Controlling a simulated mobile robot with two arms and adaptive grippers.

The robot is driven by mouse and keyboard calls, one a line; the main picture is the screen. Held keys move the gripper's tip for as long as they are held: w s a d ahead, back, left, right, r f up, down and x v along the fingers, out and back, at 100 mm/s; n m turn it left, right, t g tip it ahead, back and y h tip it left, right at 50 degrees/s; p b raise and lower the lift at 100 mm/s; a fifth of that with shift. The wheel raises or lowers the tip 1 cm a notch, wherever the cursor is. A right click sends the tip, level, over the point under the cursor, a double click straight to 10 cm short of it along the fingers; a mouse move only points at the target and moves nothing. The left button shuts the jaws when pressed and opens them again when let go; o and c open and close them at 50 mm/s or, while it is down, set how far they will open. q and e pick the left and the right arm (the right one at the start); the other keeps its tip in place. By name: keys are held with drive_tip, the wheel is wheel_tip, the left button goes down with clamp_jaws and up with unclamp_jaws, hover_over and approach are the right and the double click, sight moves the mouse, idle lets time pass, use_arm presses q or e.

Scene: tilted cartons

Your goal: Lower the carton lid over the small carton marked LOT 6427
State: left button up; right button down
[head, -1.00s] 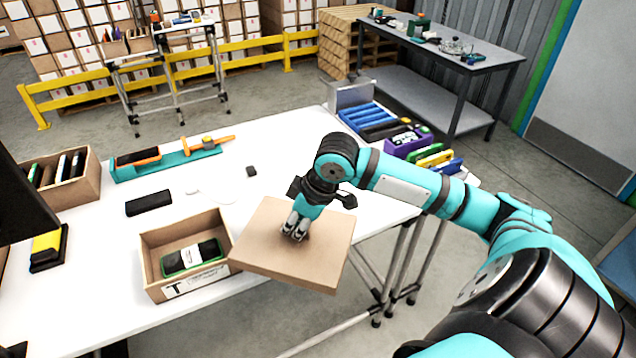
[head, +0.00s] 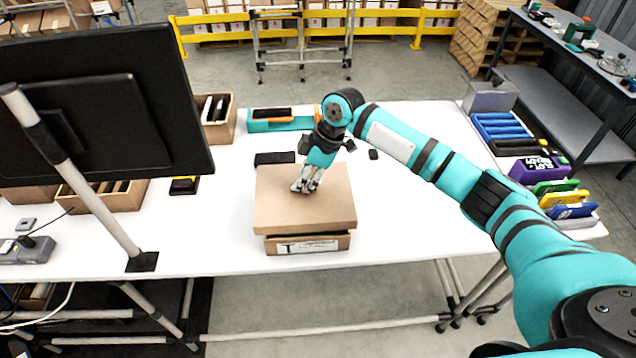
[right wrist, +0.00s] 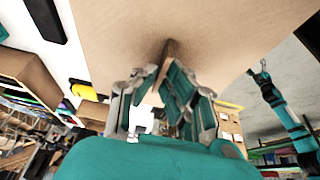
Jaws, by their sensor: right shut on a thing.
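The carton lid (head: 285,212) is a flat brown cardboard box top. My right gripper (head: 303,187) is shut on a small brown grip piece at its top, which shows between the fingers in the right wrist view (right wrist: 168,50). The small carton (head: 342,243) stands on the white table directly under the lid. The lid covers its opening and sits slightly left, with a dark gap between them at the front. The carton's front label (head: 308,247) is too small to read. A teal arm at the right of the wrist view appears to be my left, its gripper (right wrist: 260,72) small and unclear.
A black monitor (head: 105,105) on a pole stands at the left. A black box (head: 274,158) lies just behind the lid. An open carton (head: 222,128) and teal tray (head: 283,124) are farther back. Colored bins (head: 540,168) line the right edge. The table right of the carton is clear.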

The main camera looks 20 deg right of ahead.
sight(305, 195)
drive_tip(key=shift+d+f, duration=0.15)
drive_tip(key=shift+f+b, duration=0.4)
drive_tip(key=shift+b, duration=0.25)
wheel_tip(305, 195, down, 3)
drive_tip(key=b, duration=0.3)
drive_tip(key=shift+r, duration=0.2)
drive_tip(key=shift+f, duration=0.75)
use_arm(q)
drive_tip(key=shift+s+d+f, duration=0.1)
drive_tip(key=shift+s+f, duration=0.05)
drive_tip(key=shift+f, duration=1)
drive_tip(key=shift+s+d+f, duration=0.1)
drive_tip(key=shift+f, duration=1)
use_arm(e)
drive_tip(key=shift+f, duration=0.7)
drive_tip(key=shift+f, duration=0.15)
use_arm(q)
drive_tip(key=shift+s, duration=0.1)
use_arm(e)
drive_tip(key=c, duration=1.4)
unclamp_jaws()
